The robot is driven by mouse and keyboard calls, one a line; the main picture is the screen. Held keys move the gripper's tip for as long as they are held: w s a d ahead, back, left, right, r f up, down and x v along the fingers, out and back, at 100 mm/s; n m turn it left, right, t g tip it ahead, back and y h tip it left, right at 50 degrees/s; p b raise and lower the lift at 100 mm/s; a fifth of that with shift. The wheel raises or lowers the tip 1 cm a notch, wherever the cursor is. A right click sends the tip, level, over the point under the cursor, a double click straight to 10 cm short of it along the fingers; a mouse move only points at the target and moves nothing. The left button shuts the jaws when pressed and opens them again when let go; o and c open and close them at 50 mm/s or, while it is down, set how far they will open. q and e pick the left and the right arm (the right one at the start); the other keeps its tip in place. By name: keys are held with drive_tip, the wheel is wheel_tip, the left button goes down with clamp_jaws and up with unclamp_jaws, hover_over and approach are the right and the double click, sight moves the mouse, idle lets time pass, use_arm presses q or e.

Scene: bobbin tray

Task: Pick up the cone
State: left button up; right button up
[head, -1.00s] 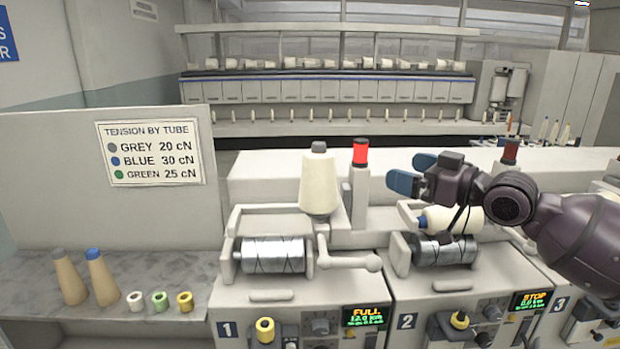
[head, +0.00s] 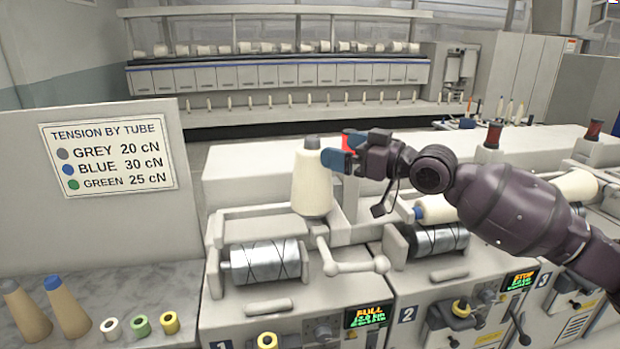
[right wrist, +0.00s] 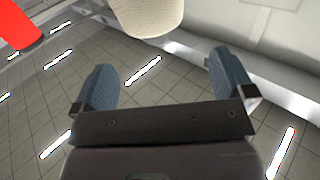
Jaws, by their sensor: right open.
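The cream cone (head: 312,185) with a grey tube tip stands upright above the winding drum of unit 1. My right gripper (head: 337,158) is open, its blue fingers at the right side of the cone's upper part in the head view. In the right wrist view the cone (right wrist: 147,16) shows at the top edge, beyond and between the two fingertips (right wrist: 157,72), with nothing between the jaws. Whether a finger touches the cone cannot be told. My left gripper is not in view.
A red signal lamp (head: 349,139) stands just behind my right gripper; it also shows in the wrist view (right wrist: 18,25). A cream package (head: 435,209) lies on unit 2. Tubes and small yarn rings (head: 140,324) stand on the left table (head: 180,282). A tension sign (head: 108,158) hangs behind.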

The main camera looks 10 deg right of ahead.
sight(319, 142)
drive_tip(key=x, duration=0.2)
drive_tip(key=shift+w+a, duration=0.2)
drive_tip(key=shift+w, duration=0.1)
drive_tip(key=shift+w+a+r+p, duration=0.1)
drive_tip(key=shift+w+a+p, duration=0.2)
drive_tip(key=shift+w, duration=0.05)
drive_tip(key=p+x, duration=0.1)
drive_tip(key=x, duration=0.2)
drive_tip(key=shift+w, duration=0.3)
drive_tip(key=shift+w+a, duration=0.35)
drive_tip(key=shift+c, duration=0.6)
drive_tip(key=c, duration=1.3)
